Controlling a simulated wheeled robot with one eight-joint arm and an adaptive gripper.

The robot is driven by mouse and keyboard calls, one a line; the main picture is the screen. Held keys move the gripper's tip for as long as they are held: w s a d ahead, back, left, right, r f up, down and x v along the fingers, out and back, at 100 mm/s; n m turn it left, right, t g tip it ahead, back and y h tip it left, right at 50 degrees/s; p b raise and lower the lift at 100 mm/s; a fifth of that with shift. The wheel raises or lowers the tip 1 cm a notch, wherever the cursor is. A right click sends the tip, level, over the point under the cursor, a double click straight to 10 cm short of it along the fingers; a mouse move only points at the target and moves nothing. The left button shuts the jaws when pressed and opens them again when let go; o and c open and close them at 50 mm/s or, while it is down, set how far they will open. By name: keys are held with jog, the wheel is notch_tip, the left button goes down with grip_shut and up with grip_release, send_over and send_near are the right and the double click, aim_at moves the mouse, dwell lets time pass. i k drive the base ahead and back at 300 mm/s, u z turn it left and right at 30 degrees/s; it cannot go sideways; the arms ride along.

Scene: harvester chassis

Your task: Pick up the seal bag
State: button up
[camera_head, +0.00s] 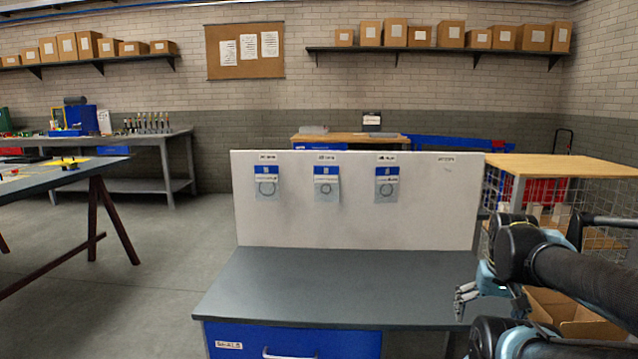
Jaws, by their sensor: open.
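Three seal bags hang in a row on a white upright panel (355,225): a left one (266,182), a middle one (327,184) and a right one (387,185). Each is a small clear bag with a blue top, a white label and a dark ring inside. A fourth label at the panel's right end has no bag under it. My gripper (462,302) is open and empty over the right end of the grey workbench top, to the right of and below the bags, well apart from them. My arm partly covers the right side.
The grey workbench top (330,285) below the panel is clear, with a blue drawer (290,340) under it. A wire cage (600,190) and an open cardboard box (575,312) stand at the right. A grey table (70,175) stands at the left, with open floor between.

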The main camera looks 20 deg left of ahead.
aim_at(266, 185)
jog(key=u, duration=1.45)
